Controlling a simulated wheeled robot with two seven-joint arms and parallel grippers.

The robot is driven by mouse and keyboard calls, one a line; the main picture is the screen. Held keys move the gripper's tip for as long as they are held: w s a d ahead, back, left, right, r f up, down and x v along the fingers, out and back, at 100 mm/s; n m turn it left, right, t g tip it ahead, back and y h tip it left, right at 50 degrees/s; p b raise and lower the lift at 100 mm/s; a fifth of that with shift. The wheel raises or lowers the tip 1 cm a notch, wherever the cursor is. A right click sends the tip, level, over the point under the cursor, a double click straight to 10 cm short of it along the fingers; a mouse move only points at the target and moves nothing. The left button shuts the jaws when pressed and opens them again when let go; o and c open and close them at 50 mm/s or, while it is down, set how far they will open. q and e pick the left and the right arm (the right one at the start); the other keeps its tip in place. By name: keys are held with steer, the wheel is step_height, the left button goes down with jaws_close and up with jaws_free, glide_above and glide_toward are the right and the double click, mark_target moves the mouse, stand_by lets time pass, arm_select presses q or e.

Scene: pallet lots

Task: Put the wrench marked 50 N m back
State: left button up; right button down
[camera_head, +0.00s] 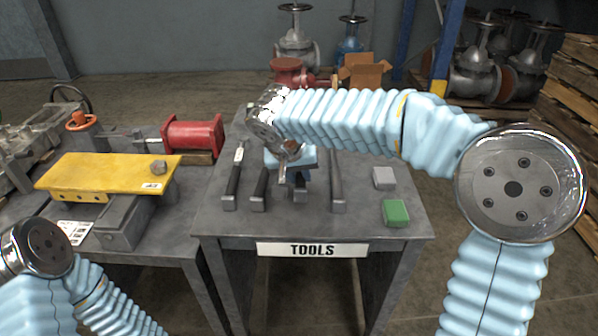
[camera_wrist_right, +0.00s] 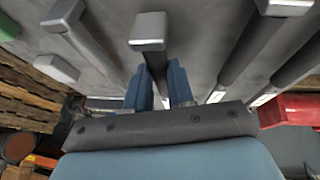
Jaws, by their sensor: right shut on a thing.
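Several dark-handled wrenches lie side by side on the table with the TOOLS label (camera_head: 313,250). My right gripper (camera_head: 298,175) is over the middle of this table, pointing down. Its two blue fingers, also in the right wrist view (camera_wrist_right: 160,88), are shut on the handle of one wrench (camera_wrist_right: 150,35). The handle's square end sticks out toward the table's front in the head view (camera_head: 300,192). Whether this wrench touches the tabletop is unclear. No 50 N m marking is legible, and my arm hides the wrench's far part. My left gripper is out of view.
Wrenches lie left (camera_head: 231,187) (camera_head: 259,190) and right (camera_head: 337,185) of the held one. A grey block (camera_head: 384,178) and a green block (camera_head: 396,212) sit at the table's right. The left bench carries a yellow plate (camera_head: 105,174) and a red cylinder (camera_head: 193,137).

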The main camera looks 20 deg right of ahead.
steer(key=shift+f+b, duration=0.6)
steer(key=shift+b, duration=0.05)
steer(key=c, duration=0.9)
jaws_free()
